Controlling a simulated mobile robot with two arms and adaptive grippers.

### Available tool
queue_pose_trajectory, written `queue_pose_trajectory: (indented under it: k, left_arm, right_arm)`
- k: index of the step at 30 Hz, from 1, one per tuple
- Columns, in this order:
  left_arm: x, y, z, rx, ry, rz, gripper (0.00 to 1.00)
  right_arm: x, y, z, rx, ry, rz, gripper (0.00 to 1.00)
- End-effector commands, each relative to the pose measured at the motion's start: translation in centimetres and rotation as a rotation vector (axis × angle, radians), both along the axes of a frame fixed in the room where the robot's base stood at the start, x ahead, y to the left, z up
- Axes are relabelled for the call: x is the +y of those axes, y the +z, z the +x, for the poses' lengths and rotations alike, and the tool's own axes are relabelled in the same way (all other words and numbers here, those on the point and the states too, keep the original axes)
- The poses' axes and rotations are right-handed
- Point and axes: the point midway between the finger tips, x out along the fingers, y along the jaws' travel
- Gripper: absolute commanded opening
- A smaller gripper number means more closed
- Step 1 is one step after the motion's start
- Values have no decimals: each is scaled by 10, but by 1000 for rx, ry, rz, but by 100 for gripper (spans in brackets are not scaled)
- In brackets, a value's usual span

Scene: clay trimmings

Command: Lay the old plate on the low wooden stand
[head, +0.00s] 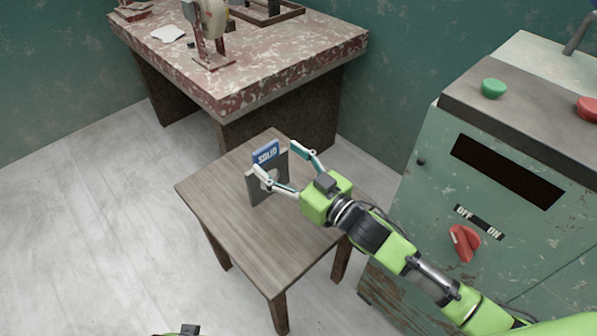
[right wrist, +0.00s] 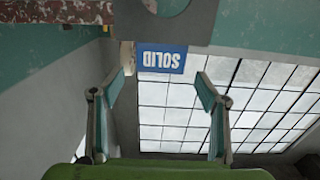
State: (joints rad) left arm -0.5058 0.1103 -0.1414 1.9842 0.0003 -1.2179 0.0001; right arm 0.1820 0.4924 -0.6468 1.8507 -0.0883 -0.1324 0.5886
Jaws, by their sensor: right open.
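The old plate (head: 258,190) is a grey slab with a round hole and a blue label reading SOLID along its top. It stands upright on the low wooden stand (head: 245,235), towards the back. In the right wrist view the grey plate (right wrist: 200,22) shows upside down with its blue label (right wrist: 162,58). My right gripper (head: 276,158) is open, and its left finger crosses in front of the plate. In the right wrist view its fingers (right wrist: 162,85) are spread, with clear gaps to the label. Part of the hole is hidden by a finger.
A red-speckled bench (head: 290,60) stands behind, carrying a wheel machine (head: 212,25). A green cabinet (head: 415,190) with a red knob (head: 464,243) stands close on the right. The front of the stand's top is bare, and the floor on the left is clear.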

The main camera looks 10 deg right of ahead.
Motion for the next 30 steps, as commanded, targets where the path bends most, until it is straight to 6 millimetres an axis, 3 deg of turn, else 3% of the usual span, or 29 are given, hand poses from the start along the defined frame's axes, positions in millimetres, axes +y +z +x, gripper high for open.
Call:
queue_pose_trajectory:
  k: [6,12,30]
  left_arm:
    - [0,-13,-2,7,-1,0,40]
    - [0,-20,-3,10,-2,0,40]
    - [-1,-22,-3,9,-2,0,40]
  right_arm:
    - [-24,0,-35,3,1,0,68]
    - [-37,0,-52,0,0,0,68]
    - [-44,-5,-58,31,-36,-12,68]
